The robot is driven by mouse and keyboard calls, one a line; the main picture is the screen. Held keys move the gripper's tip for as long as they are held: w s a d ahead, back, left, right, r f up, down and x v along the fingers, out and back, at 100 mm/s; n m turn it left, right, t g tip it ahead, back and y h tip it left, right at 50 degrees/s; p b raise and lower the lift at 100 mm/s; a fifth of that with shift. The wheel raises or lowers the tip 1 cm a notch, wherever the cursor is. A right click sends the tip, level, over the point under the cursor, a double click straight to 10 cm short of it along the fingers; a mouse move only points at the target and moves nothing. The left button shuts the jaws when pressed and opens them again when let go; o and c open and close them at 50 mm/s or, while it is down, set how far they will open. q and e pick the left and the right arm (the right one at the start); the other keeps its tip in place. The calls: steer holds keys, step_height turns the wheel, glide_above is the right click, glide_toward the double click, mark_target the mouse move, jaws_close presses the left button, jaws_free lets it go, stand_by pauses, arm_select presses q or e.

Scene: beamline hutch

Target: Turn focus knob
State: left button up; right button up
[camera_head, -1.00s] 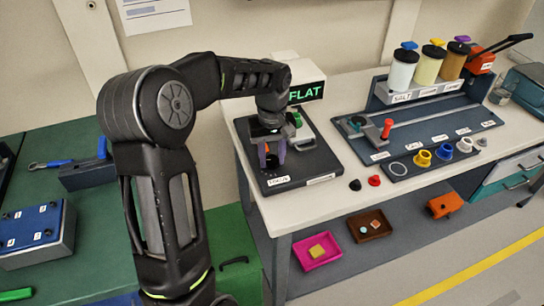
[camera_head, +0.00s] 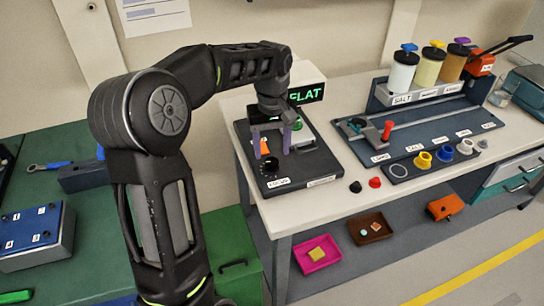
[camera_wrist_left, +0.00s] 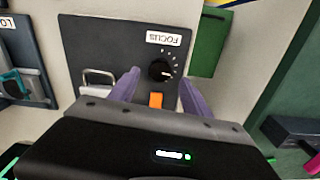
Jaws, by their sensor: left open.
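The focus knob (camera_wrist_left: 162,70) is a round black dial with a white pointer line and white tick marks. It sits on a black board (camera_wrist_left: 100,40) beside a white FOCUS label (camera_wrist_left: 164,38). In the head view the knob (camera_head: 269,166) shows near the board's front left. My left gripper (camera_head: 272,144) is open above the board, its two purple fingers apart. In the wrist view the knob lies between and just beyond the fingertips, with no visible contact. An orange piece (camera_wrist_left: 156,100) shows between the fingers; I cannot tell what it belongs to. My right gripper is out of view.
A display reading FLAT (camera_head: 306,93) stands behind the board. A metal loop handle (camera_wrist_left: 97,78) stands on the board near one finger. A rail fixture (camera_head: 430,122) and several jars are to the right. Small black and red knobs (camera_head: 375,182) lie on the bench front.

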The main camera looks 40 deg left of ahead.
mark_target(272, 161)
arm_select(q)
step_height(272, 161, up, 4)
steer(key=shift+f, duration=0.25)
stand_by(0.4)
